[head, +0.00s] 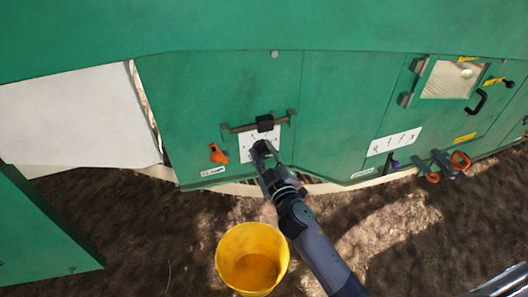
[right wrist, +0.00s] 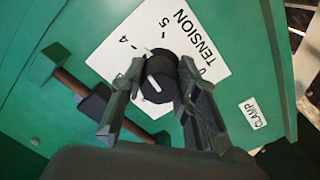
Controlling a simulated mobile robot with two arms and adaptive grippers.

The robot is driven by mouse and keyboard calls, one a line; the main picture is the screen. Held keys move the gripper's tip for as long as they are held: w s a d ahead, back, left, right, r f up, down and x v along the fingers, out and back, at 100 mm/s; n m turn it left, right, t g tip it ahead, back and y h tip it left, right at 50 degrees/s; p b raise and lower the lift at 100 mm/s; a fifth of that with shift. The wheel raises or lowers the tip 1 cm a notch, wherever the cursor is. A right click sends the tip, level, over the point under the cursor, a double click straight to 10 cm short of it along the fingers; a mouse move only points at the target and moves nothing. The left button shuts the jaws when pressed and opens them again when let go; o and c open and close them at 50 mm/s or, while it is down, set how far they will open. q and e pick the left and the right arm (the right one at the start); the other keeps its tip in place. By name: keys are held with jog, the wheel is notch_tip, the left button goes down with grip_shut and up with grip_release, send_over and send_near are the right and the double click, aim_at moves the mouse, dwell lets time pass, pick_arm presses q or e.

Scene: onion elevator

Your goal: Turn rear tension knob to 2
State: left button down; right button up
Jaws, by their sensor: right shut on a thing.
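The tension knob (right wrist: 160,76) is black and round, with a white pointer line on its face. It sits on a white plate (right wrist: 125,62) printed "TENSION", with the numbers 4 and 5 visible; other marks are hidden. My right gripper (right wrist: 158,82) is shut on the knob, one finger on each side. In the head view the same plate (head: 246,155) is on the green panel, and my right gripper (head: 264,150) reaches it from below and hides the knob. I cannot tell exactly which number the pointer indicates. My left gripper is not in view.
A bar with a black block (head: 264,123) is just above the plate. An orange clamp handle (head: 217,153) is to its left. A yellow bucket (head: 252,258) stands on the ground below. Orange-ended levers (head: 460,160) and a purple knob (head: 395,164) are farther right.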

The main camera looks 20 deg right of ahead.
jog(key=n, duration=0.4)
jog(key=shift+n, duration=0.3)
jog(key=n, duration=0.3)
jog(key=shift+n+p, duration=0.4)
jog(key=n, duration=0.2)
jog(key=shift+n, duration=0.3)
jog(key=n, duration=0.3)
jog(key=shift+n+p, duration=0.3)
jog(key=shift+p, duration=0.1)
jog(key=n, duration=0.3)
jog(key=shift+n+p, duration=0.3)
jog(key=shift+p, duration=0.1)
jog(key=n+p, duration=0.1)
jog(key=n, duration=0.3)
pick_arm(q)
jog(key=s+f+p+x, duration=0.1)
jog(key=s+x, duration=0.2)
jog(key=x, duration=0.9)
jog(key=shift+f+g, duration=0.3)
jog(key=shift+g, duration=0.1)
pick_arm(e)
jog(key=shift+a+f+n, duration=0.1)
jog(key=shift+n, duration=1.3)
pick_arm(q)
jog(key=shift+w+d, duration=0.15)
pick_arm(e)
jog(key=o, duration=1.2)
jog(key=shift+c, duration=0.2)
